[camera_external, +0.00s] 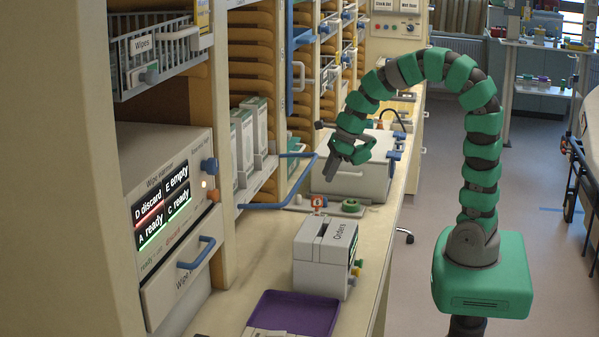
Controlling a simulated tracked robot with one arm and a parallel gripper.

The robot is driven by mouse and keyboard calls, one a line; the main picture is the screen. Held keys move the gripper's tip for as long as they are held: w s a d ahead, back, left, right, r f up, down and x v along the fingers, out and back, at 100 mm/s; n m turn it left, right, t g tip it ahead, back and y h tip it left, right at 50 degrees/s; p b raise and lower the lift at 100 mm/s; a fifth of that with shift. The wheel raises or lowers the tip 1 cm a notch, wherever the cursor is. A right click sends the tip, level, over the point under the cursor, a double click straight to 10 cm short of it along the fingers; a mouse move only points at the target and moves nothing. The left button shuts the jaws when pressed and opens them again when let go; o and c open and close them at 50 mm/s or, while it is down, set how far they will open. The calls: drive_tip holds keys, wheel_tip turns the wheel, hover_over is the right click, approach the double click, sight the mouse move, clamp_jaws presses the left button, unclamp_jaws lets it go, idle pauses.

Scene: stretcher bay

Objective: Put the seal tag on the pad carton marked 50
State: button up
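Green-and-white cartons stand upright on the shelf at the left, one nearer (241,148) and one behind it (258,128). I cannot read a 50 on either one. A small orange-red piece with a white mark (318,201), possibly the seal tag, stands on a flat grey plate on the counter. My gripper (345,168) hangs above and behind it, in front of the white lidded box. Its grey fingers look spread apart, with nothing seen between them. It is well to the right of the cartons and touches neither them nor the orange-red piece.
A green ring (350,205) lies beside the orange-red piece. A white Orders box (325,257) and a purple tray (292,312) stand nearer on the counter. The white lidded box (352,180) is behind. A blue rail (283,204) juts out below the carton shelf. A wipe warmer (170,150) stands left.

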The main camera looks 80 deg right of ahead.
drive_tip(key=shift+v, duration=1.05)
drive_tip(key=w+a+r+n+t+h, duration=0.1)
drive_tip(key=w+a+r+n+t, duration=0.15)
drive_tip(key=r+n, duration=0.65)
drive_tip(key=w+a+r+n+t+h, duration=0.1)
drive_tip(key=w+r+n+t, duration=0.15)
drive_tip(key=r+n, duration=0.6)
drive_tip(key=s+a+r+n+t, duration=0.2)
drive_tip(key=r+n, duration=0.5)
drive_tip(key=r, duration=0.5)
drive_tip(key=s+a+r+n+t, duration=0.3)
drive_tip(key=r+n, duration=0.4)
drive_tip(key=r, duration=0.6)
drive_tip(key=shift+a+t, duration=0.15)
drive_tip(key=shift+t, duration=0.45)
drive_tip(key=shift+s+f, duration=0.1)
drive_tip(key=shift+f, duration=0.05)
